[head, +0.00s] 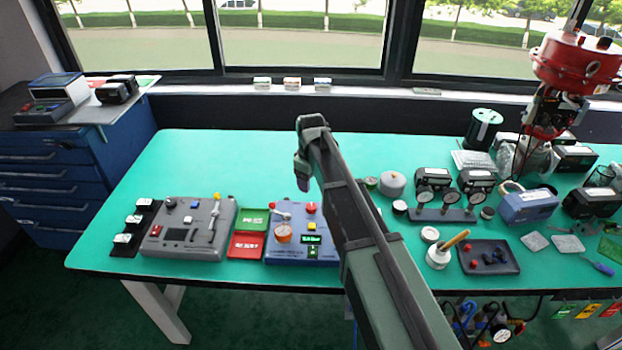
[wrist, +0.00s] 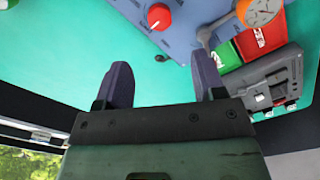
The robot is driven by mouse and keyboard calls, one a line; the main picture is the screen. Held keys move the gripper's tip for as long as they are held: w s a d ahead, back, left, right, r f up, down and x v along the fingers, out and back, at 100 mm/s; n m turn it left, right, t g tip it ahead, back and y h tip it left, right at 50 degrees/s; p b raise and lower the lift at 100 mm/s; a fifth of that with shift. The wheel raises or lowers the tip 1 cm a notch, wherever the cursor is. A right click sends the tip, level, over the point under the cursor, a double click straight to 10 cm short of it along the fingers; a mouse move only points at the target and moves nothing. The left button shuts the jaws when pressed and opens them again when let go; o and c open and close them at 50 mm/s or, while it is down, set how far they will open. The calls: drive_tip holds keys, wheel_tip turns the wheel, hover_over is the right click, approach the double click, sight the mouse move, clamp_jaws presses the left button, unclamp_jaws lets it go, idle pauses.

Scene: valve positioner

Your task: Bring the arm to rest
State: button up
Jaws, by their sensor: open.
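My gripper shows in the wrist view (wrist: 162,85) with its two dark purple fingers spread apart and nothing between them. In the head view my arm reaches up over the middle of the green bench (head: 190,150). The gripper (head: 303,180) hangs above the bench there, partly hidden by the arm. Just beyond the fingers in the wrist view is a blue panel (wrist: 205,22) with a red knob (wrist: 158,16) and an orange gauge (wrist: 258,10). The same blue panel (head: 285,247) stands at the bench front in the head view, partly covered by my arm.
A grey control box (head: 190,230) and green and red trays (head: 247,246) stand left of the blue panel. Gauges, a black block (head: 488,257) and a tall red valve actuator (head: 575,65) crowd the right. The bench's back left is clear. Windows line the back.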

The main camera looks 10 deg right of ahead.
drive_tip(key=shift+f, duration=0.1)
drive_tip(key=s+d+m, duration=0.2)
drive_tip(key=s+m, duration=0.2)
drive_tip(key=s, duration=0.8)
drive_tip(key=s+d+m, duration=0.3)
drive_tip(key=s+m, duration=0.2)
drive_tip(key=s, duration=0.7)
drive_tip(key=shift+d, duration=0.25)
